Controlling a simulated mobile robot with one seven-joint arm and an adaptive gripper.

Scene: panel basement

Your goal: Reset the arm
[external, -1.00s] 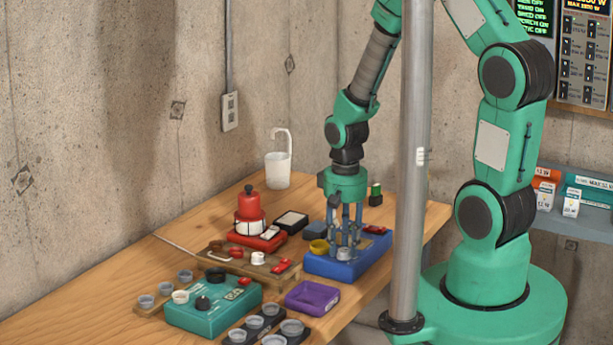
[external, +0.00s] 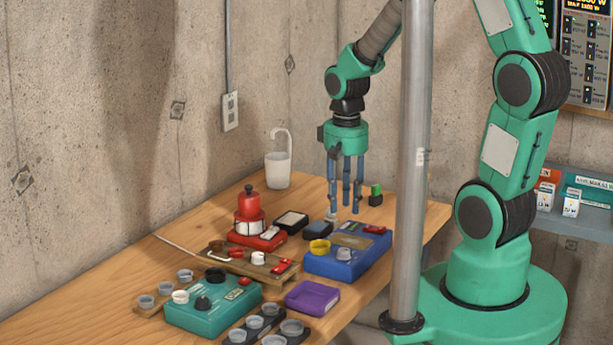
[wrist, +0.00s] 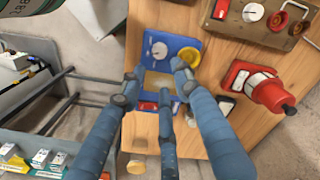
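My green arm ends in my gripper (external: 346,208), which has long blue fingers. In the external view it hangs pointing down above the back part of the table, clear of the blue box (external: 322,265). The fingers are spread apart with nothing visible between them. In the wrist view, my gripper (wrist: 157,84) is open and empty, with the blue box (wrist: 188,45) beyond the fingertips. The box carries a yellow ring (external: 320,246) and a white dial (external: 344,254).
A grey pole (external: 412,150) stands before the arm. The air around my gripper looks clear.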

